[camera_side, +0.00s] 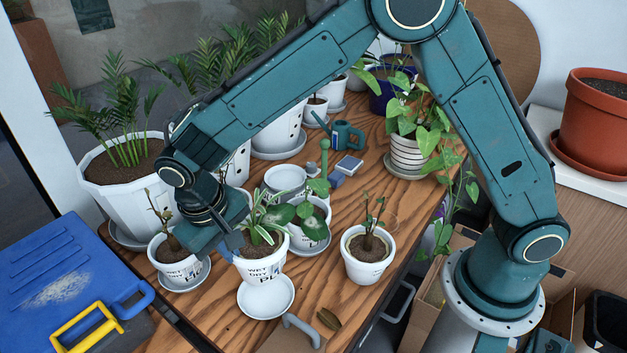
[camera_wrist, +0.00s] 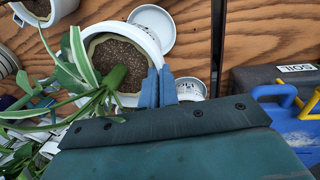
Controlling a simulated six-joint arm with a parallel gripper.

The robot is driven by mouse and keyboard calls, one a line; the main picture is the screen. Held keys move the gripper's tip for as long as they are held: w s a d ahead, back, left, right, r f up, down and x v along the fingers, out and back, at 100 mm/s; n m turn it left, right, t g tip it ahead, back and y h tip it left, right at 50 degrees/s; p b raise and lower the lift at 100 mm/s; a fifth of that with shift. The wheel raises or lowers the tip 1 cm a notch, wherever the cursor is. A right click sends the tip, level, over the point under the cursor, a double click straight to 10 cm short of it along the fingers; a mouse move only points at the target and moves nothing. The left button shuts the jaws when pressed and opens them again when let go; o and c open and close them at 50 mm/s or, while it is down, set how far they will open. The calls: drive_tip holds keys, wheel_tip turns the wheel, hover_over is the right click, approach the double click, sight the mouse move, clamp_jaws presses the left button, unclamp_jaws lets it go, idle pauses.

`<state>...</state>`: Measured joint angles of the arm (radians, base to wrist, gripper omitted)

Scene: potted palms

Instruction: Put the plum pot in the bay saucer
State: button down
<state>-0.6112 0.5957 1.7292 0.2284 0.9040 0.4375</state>
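A white pot with a "WET DRY" label and letters starting "PL" (camera_side: 262,270), the likely plum pot, holds a plant with striped leaves. It also shows in the wrist view (camera_wrist: 92,25). My gripper (camera_side: 232,243) is at its rim, with its two blue fingers (camera_wrist: 158,88) close together and the rim pinched between them. An empty white saucer (camera_side: 266,299) lies just in front of the pot and also shows in the wrist view (camera_wrist: 152,20). I cannot read which is the bay saucer, or tell whether the pot is raised.
Similar white pots stand close by: a twiggy one (camera_side: 180,265) left, a broad-leaved one (camera_side: 309,230) behind, and another (camera_side: 368,256) right. A green watering can (camera_side: 347,135) stands farther back. A blue toolbox (camera_side: 60,290) is left. Bare wood shows around the front saucer.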

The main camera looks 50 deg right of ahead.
wheel_tip(320, 180, down, 10)
drive_tip(key=shift+r, duration=0.25)
idle(0.6)
drive_tip(key=shift+f, duration=0.1)
drive_tip(key=c, duration=1.7)
unclamp_jaws()
drive_tip(key=r, duration=0.4)
drive_tip(key=a+r, duration=0.1)
drive_tip(key=r, duration=0.3)
drive_tip(key=a+r, duration=0.1)
drive_tip(key=r, duration=0.3)
